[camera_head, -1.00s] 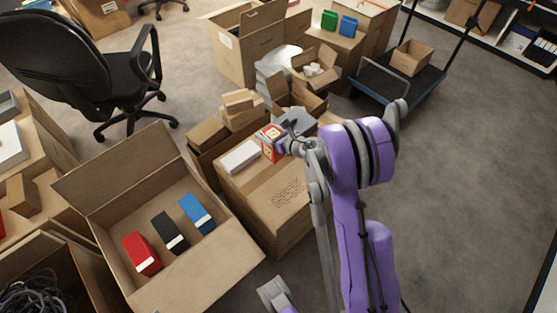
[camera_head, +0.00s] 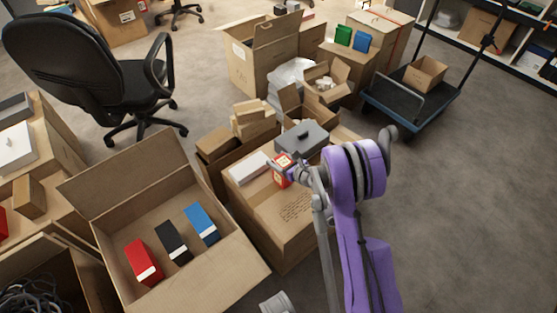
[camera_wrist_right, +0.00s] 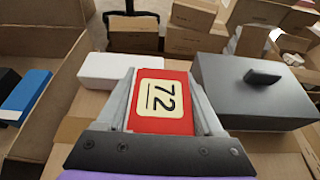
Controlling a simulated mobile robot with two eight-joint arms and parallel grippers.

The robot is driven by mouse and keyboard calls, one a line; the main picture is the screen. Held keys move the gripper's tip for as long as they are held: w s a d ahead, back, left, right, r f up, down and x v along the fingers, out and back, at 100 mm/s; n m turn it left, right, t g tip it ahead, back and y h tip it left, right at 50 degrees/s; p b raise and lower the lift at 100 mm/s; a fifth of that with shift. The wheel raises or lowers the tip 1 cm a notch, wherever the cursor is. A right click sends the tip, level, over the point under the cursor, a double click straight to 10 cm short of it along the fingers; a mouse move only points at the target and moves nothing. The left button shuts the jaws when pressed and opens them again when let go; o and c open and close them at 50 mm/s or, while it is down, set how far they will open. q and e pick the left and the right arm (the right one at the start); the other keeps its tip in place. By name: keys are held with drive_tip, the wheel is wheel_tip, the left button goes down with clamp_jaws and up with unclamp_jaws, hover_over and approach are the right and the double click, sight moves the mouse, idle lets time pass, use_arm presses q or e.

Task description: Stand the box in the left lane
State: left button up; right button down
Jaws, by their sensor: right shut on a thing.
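In the head view the red box (camera_head: 283,170) is over the top of a closed brown carton (camera_head: 285,215), between a white box and a grey case. I cannot tell whether it touches the carton. An open carton (camera_head: 215,262) at lower left holds a red box (camera_head: 143,262), a black box (camera_head: 173,242) and a blue box (camera_head: 202,224). No marked lane is clearly visible.
The white box (camera_head: 249,168) and grey case (camera_head: 301,138) flank the held box closely. Small brown cartons (camera_head: 252,120) are stacked behind. An office chair (camera_head: 90,60) stands at upper left, a trolley (camera_head: 410,105) at upper right. The floor at right is clear.

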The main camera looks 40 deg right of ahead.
unclamp_jaws()
drive_tip(key=shift+f, duration=0.1)
